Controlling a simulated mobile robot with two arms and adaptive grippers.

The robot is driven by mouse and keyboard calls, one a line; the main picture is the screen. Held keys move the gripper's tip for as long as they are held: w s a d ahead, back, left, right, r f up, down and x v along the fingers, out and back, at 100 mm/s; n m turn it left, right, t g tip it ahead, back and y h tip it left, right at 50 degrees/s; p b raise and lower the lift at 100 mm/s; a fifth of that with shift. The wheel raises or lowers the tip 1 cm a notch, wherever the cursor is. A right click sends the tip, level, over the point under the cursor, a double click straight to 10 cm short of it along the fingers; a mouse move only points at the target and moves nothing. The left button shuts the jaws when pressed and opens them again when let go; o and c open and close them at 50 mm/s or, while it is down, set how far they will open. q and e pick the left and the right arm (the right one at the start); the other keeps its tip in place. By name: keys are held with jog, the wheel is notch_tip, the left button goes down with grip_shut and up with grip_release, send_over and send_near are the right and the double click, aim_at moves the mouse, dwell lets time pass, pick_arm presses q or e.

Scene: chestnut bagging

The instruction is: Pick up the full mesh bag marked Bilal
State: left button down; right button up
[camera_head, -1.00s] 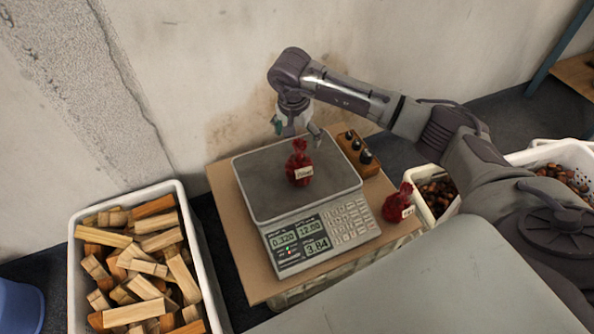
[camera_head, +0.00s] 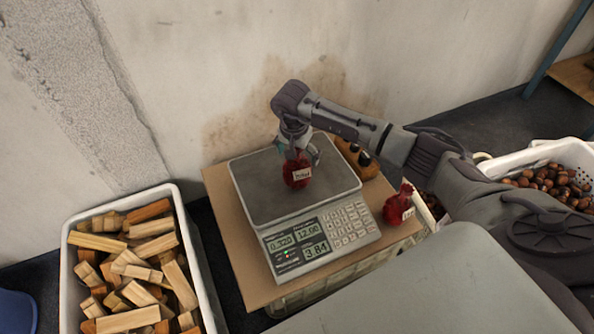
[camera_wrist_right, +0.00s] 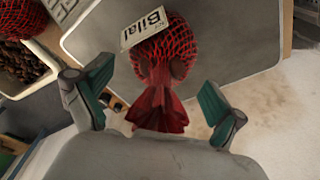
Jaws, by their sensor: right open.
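The red mesh bag marked Bilal (camera_head: 296,172) stands on the scale's metal plate (camera_head: 262,195). In the right wrist view the same bag (camera_wrist_right: 165,48) shows its white "Bilal" label and its gathered red neck pointing toward my palm. My right gripper (camera_head: 299,158) is over the bag from above, its fingers around the neck. In the wrist view the green-padded fingers of the gripper (camera_wrist_right: 157,103) are open, one on each side of the neck, with gaps to both. My left gripper is not in view.
The scale display (camera_head: 297,242) reads 0.320, 12.00 and 3.84. A second red bag (camera_head: 398,206) stands right of the scale. A wooden block with dark weights (camera_head: 358,157) sits behind it. A crate of wood pieces (camera_head: 66,262) is at left, a white basket of chestnuts (camera_head: 575,152) at right.

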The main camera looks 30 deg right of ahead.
grip_shut()
dwell(0.3)
jog(key=shift+r, duration=0.1)
